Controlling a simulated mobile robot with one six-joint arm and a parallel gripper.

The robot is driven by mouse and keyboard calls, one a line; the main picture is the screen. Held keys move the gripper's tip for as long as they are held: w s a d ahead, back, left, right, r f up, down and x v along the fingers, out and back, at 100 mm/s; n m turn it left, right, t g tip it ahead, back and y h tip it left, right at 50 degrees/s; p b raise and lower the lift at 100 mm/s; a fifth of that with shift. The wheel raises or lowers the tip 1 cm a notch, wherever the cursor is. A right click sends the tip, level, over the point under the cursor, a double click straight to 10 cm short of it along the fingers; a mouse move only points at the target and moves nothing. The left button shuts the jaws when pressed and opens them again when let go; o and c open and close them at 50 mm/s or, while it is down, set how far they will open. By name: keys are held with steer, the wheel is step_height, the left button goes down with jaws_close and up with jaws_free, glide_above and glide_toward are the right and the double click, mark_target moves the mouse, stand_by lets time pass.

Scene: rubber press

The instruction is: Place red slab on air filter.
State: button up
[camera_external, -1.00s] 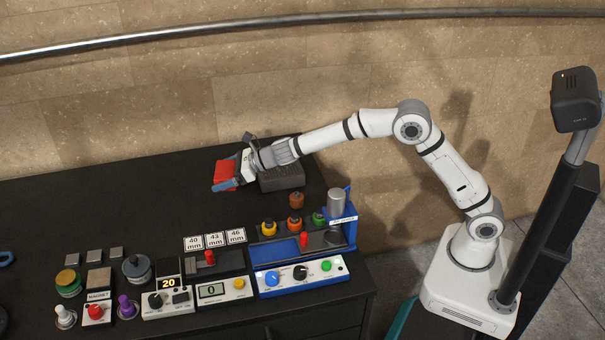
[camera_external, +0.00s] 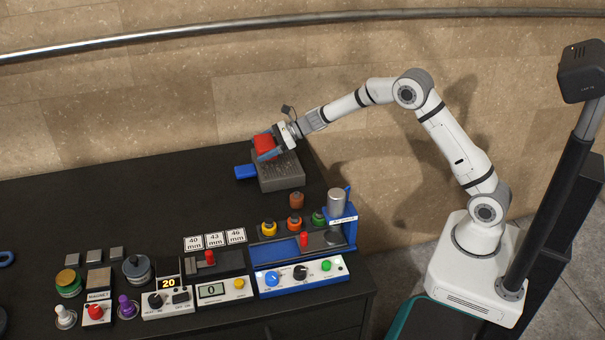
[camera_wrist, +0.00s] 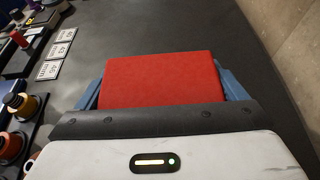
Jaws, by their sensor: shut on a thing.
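The red slab (camera_external: 265,146) is held in my gripper (camera_external: 268,153) at the back right of the black table. In the wrist view the red slab (camera_wrist: 160,80) lies between the blue-grey fingers of my gripper (camera_wrist: 163,85), which press on its two sides. A dark grey block with a textured top (camera_external: 281,174), likely the air filter, lies on the table. In the external view the slab appears over the block's back left part. I cannot tell whether they touch. The wrist view does not show the block.
A flat blue piece (camera_external: 246,171) lies just left of the grey block. A blue press station (camera_external: 310,262), knobs and control boxes line the front. White number cards (camera_external: 215,240) lie near the middle. The back left of the table (camera_external: 120,205) is clear.

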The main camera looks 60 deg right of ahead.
mark_target(264, 163)
step_height(264, 163, down, 4)
steer(key=shift+r, duration=0.1)
steer(key=shift+f, duration=0.25)
steer(key=o, duration=0.9)
steer(key=shift+r, duration=0.1)
steer(key=shift+r, duration=0.1)
